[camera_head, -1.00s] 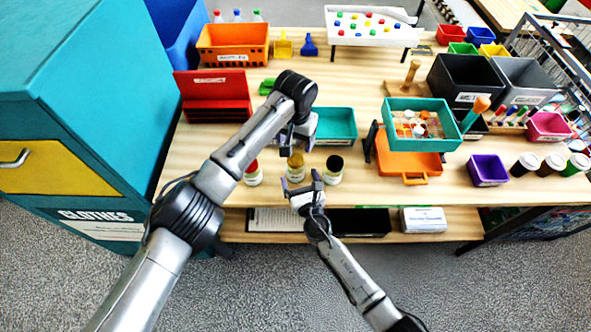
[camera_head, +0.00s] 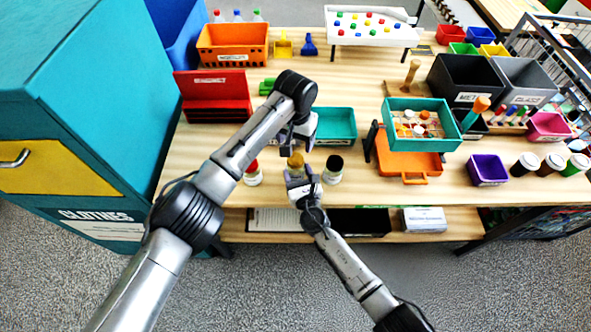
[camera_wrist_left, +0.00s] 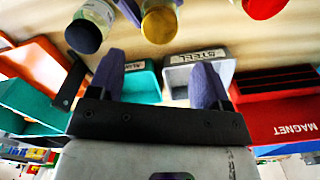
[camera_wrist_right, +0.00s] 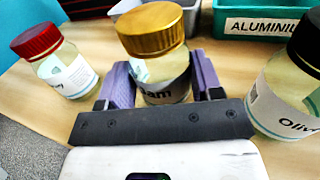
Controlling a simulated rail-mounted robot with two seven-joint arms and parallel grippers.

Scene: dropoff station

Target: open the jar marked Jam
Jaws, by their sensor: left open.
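The Jam jar (camera_head: 296,172) has a gold lid and stands upright on the table between two other jars. In the right wrist view the Jam jar (camera_wrist_right: 153,45) shows part of its label, "am". My right gripper (camera_head: 303,183) is at the jar's near side, with one finger on each side of its body below the lid; whether both fingers press on it is unclear. My left gripper (camera_head: 297,140) is open and empty, above and behind the jar. The gold lid (camera_wrist_left: 159,24) shows beyond its fingers in the left wrist view.
A red-lidded jar (camera_wrist_right: 62,66) stands left of the Jam jar and a black-lidded jar (camera_wrist_right: 290,90) marked "Oliv" stands close on the right. A teal tray (camera_head: 335,124) and a red bin (camera_head: 212,95) are behind. An orange tray (camera_head: 405,160) lies to the right.

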